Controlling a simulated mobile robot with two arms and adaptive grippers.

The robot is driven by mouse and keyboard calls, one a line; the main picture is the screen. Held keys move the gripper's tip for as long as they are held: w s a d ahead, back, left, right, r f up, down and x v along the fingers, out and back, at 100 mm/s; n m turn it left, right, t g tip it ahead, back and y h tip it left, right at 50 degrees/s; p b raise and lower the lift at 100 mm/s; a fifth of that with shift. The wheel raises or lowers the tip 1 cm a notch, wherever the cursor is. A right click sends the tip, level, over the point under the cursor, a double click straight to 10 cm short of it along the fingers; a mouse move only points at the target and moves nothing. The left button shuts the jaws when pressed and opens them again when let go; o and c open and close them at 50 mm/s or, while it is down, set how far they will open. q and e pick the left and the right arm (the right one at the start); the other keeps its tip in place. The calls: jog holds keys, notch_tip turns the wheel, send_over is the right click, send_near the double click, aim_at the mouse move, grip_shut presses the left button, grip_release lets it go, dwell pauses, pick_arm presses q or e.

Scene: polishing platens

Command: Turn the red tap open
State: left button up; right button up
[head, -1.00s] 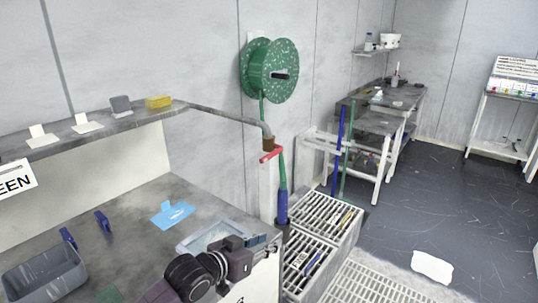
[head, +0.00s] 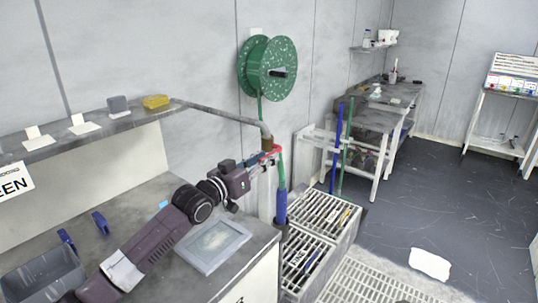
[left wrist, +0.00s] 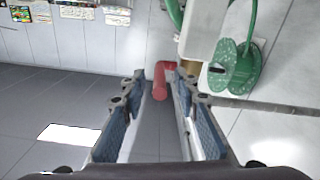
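The red tap handle (head: 275,150) sits under the brown fitting (head: 267,143) at the end of the grey pipe, partly hidden by my left gripper (head: 262,161). In the left wrist view the red handle (left wrist: 160,80) shows ahead, between the tips of the two blue-padded fingers. My left gripper (left wrist: 154,88) is open there, with a finger to each side of the handle; I cannot tell whether either touches it. My right gripper is in neither view.
The green hose reel (head: 268,68) hangs on the wall above the tap. A green and blue hose (head: 281,205) hangs just right of it. Below are the counter with a grey-framed tray (head: 213,245) and slatted racks (head: 322,215). A grey bin (head: 45,275) stands at the left.

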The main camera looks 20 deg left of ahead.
pick_arm(q)
jog(key=shift+x, duration=1.1)
jog(key=shift+c, duration=0.3)
grip_shut()
